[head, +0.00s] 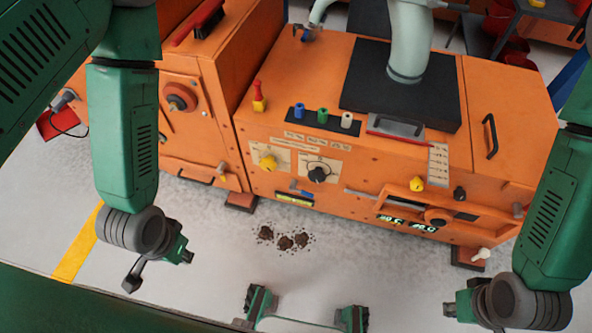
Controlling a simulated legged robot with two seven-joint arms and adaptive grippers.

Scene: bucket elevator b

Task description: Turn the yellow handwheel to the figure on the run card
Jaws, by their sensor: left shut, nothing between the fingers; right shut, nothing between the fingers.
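A yellow knob (267,162), wheel-like, is on the orange machine's sloped front, left of a black knob. A second, smaller yellow knob (417,184) is further right on the same front; I cannot tell for sure which is the handwheel. A pale card with rows of small marks (438,165) is on the right of the panel; it may be the run card, and its figures are too small to read. My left gripper (185,256) is shut and empty, below and left of the machine. My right gripper (450,309) is shut and empty at lower right. Both are apart from the knobs.
The black knob (317,174) sits on a pale dial plate. Blue, green and white buttons (322,116) stand above, near a red-and-yellow lever (259,97). Dark clumps (285,241) lie on the otherwise open grey floor.

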